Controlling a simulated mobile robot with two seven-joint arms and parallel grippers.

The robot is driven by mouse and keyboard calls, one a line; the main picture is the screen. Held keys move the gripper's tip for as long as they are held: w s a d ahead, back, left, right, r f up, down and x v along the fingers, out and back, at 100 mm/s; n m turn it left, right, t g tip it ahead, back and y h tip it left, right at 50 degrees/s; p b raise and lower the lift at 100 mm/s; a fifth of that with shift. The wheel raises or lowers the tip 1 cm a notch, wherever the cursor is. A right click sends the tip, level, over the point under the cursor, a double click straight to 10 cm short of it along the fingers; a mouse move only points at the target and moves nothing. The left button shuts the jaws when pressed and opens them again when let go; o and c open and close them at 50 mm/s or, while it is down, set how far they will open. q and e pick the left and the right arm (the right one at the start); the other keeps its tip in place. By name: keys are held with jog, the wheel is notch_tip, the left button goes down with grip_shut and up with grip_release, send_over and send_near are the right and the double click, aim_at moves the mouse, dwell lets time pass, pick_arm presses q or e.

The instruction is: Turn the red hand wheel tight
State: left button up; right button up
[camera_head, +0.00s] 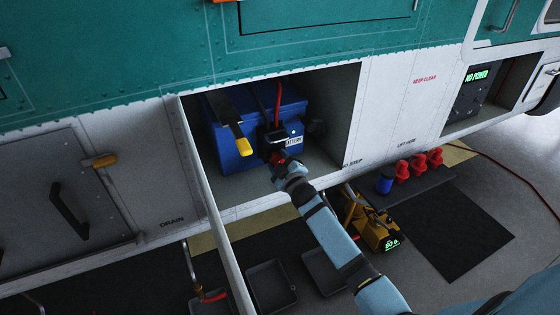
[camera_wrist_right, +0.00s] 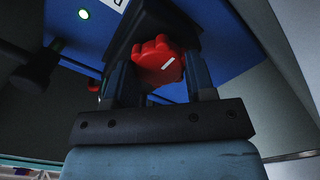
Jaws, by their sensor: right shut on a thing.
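The red hand wheel (camera_wrist_right: 158,62) shows between the two fingers of my right gripper (camera_wrist_right: 160,85) in the right wrist view; it has a lobed rim and a white mark. My right gripper is shut on it. In the head view, my right gripper (camera_head: 282,163) reaches into the open bay and covers most of the wheel; only a bit of red shows at its tip. The wheel sits on a black connector (camera_head: 270,138) at the front of the blue battery (camera_head: 232,160). My left gripper is not in view.
A yellow-ended black strap (camera_head: 243,146) lies over the battery, and a red cable (camera_head: 278,100) rises behind the connector. The bay's open door (camera_head: 215,225) hangs at the left. Below are dark trays (camera_head: 270,285), a yellow unit (camera_head: 378,236) and red items (camera_head: 418,165). A panel at right reads "NO POWER".

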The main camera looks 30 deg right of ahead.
dwell(0.5)
jog(key=o, duration=0.9)
jog(key=s, duration=1.3)
jog(key=shift+s+a, duration=0.4)
